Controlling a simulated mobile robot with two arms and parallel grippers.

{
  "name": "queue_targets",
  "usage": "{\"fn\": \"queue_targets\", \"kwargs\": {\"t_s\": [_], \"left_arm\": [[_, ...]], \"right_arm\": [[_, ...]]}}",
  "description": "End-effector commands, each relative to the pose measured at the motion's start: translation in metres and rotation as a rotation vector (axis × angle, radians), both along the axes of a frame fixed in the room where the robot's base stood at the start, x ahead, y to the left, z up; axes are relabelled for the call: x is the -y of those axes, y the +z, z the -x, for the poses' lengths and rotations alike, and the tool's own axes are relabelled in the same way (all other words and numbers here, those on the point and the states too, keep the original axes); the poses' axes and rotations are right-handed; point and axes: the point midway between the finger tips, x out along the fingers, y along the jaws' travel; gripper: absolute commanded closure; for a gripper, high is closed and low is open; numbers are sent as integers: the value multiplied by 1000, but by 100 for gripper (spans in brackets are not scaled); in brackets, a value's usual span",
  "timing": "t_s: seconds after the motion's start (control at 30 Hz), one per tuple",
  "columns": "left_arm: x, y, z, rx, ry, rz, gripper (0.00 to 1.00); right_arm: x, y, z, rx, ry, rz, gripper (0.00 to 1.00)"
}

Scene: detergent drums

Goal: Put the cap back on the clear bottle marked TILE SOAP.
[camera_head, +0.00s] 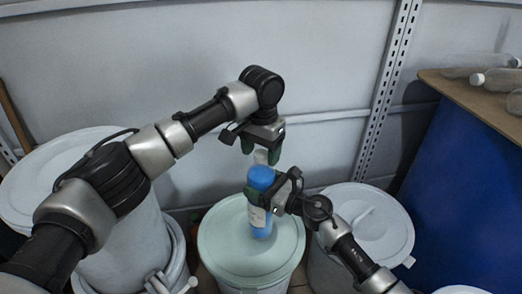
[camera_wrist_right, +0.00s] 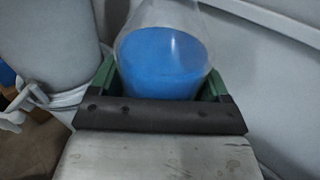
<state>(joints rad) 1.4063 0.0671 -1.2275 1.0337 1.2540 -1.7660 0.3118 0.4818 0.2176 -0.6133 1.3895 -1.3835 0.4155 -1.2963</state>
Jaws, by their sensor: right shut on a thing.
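The clear bottle (camera_head: 261,178) with blue liquid and a pale label stands upright above the pale green drum lid; its label text is too small to read. My right gripper (camera_head: 270,198) is shut around its body from the right. The bottle's blue content (camera_wrist_right: 163,62) also shows between the fingers of my right gripper (camera_wrist_right: 163,88) in the right wrist view. My left gripper (camera_head: 261,150) points down just above the bottle, its fingers apart. A small whitish piece (camera_head: 261,157) shows between those fingers at the bottle's top; I cannot tell whether it is the cap or the neck.
The pale green drum lid (camera_head: 222,240) lies under the bottle. White drums stand left (camera_head: 130,215) and right (camera_head: 372,215) of it. A blue cabinet with a wooden top (camera_head: 455,88) holding several clear bottles stands at the right. A pale wall and a slotted metal post (camera_head: 386,85) are behind.

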Motion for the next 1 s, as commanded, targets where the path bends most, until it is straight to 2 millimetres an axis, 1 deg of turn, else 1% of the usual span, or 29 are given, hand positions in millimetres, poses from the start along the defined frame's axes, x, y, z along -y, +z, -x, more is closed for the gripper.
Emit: {"fn": "queue_targets", "kwargs": {"t_s": [0.2, 0.33, 0.47, 0.6, 0.73, 0.9, 1.0], "left_arm": [[0, 1, 0, 0, 0, 0, 36], [1, 10, 0, 2, 0, 2, 36], [1, 32, 0, 2, -1, 2, 36], [1, 63, 0, 3, 0, 2, 36], [1, 89, 0, 2, 1, 1, 36], [0, 112, 0, 2, 0, 1, 36], [0, 118, 0, 0, 0, 0, 36]], "right_arm": [[1, 0, 0, 1, -1, 1, 89], [1, 0, 0, 1, -1, 1, 89], [1, 0, 0, 1, -1, 1, 89], [1, 0, 0, 1, -2, 1, 89], [1, 0, 0, 1, -1, 1, 89], [1, 0, 0, 1, -2, 1, 89], [1, 0, 0, 1, -1, 1, 89]]}}
